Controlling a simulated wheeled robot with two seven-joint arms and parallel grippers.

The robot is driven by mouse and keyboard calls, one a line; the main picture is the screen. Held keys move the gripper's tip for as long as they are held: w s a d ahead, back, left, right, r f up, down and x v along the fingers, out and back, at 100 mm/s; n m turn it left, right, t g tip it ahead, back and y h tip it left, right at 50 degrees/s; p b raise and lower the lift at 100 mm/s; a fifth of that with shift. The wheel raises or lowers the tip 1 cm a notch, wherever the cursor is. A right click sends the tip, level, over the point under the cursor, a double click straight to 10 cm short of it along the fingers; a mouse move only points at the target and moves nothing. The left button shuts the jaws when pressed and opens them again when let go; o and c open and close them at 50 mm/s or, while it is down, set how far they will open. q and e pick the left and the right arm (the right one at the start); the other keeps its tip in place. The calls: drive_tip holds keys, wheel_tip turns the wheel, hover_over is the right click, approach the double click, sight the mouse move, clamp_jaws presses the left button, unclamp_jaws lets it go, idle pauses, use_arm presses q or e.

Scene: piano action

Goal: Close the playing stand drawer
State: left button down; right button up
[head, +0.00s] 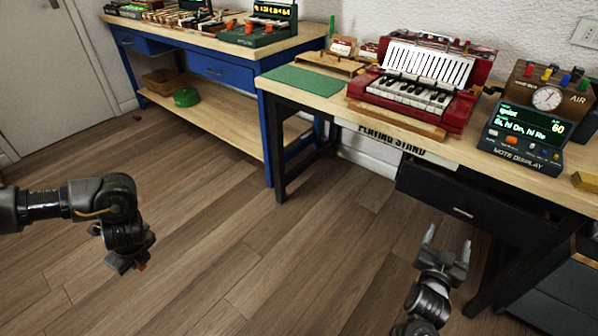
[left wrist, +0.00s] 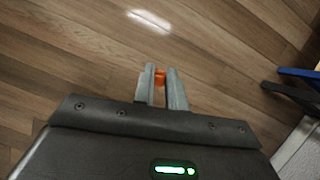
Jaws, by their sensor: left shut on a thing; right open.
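The playing stand (head: 450,147) is a wood-topped table with black legs at the right of the head view. Its black drawer (head: 440,198) hangs under the top and stands out from the frame, with a small silver handle (head: 463,212) on its front. My right gripper (head: 448,242) is open and empty, in front of and below the drawer front, apparently apart from it. My left gripper (head: 138,268) is over the floor at the left, far from the drawer. In the left wrist view its fingers (left wrist: 160,88) are shut on a small orange piece (left wrist: 159,77).
On the stand are a red keyboard instrument (head: 415,90), a note display (head: 522,138), an air gauge box (head: 548,95) and a green mat (head: 302,80). A blue workbench (head: 225,72) stands at the back left. The wooden floor between my arms is clear.

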sight(463, 213)
use_arm(q)
drive_tip(key=shift+s+a+f+m+t+b, duration=0.2)
drive_tip(key=shift+a+f+m+t+b, duration=0.1)
drive_tip(key=shift+a+f+m+b, duration=0.6)
use_arm(e)
drive_tip(key=shift+m+g+h, duration=0.3)
drive_tip(key=shift+g, duration=0.1)
drive_tip(key=x, duration=0.8)
drive_tip(key=d+f+x, duration=0.1)
drive_tip(key=x, duration=0.3)
drive_tip(key=shift+d, duration=0.2)
use_arm(q)
drive_tip(key=shift+d+f, duration=0.1)
use_arm(e)
drive_tip(key=shift+s, duration=0.1)
